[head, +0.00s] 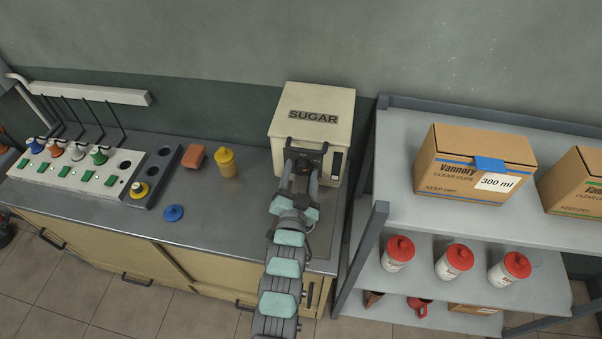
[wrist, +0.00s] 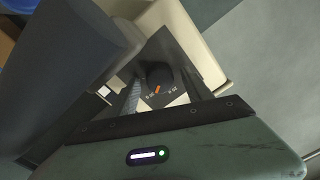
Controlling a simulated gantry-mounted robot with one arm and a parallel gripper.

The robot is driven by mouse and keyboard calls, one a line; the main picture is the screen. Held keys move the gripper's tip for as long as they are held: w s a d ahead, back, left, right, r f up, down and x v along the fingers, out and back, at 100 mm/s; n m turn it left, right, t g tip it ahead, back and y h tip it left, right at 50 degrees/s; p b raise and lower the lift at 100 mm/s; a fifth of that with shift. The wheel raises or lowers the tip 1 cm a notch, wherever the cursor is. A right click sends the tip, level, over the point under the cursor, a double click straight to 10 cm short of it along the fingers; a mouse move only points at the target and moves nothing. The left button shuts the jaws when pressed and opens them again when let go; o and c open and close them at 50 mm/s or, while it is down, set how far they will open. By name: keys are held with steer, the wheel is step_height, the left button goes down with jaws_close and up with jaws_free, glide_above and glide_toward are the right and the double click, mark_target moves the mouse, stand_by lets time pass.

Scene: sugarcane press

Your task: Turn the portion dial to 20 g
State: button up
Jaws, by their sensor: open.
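The cream sugar dispenser (head: 340,108), labelled SUGAR, stands at the back right of the counter in the head view. Its dark portion dial (wrist: 159,73) shows in the wrist view, with an orange pointer mark toward its lower edge. Small white markings sit below the dial, too small to read surely. My gripper (head: 305,158) is at the dispenser's front. In the wrist view my gripper (wrist: 163,82) is open, with a finger to either side of the dial; I cannot tell whether they touch it. In the head view my gripper largely hides the dial.
An orange block (head: 194,156), a yellow bottle (head: 226,163) and a blue lid (head: 173,213) are on the counter (head: 222,222) to the left. A grey shelf (head: 400,180) with boxes and red-capped containers stands close on the right.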

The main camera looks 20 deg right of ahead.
jaws_close()
stand_by(0.5)
steer(key=n+b, duration=0.3)
steer(key=n, duration=0.2)
steer(key=shift+r+n, duration=0.1)
steer(key=shift+n, duration=0.3)
steer(key=shift+r+n+b, duration=0.1)
steer(key=shift+n+b, duration=0.45)
steer(key=shift+n, duration=0.65)
steer(key=shift+a+n, duration=0.1)
steer(key=shift+n, duration=1.5)
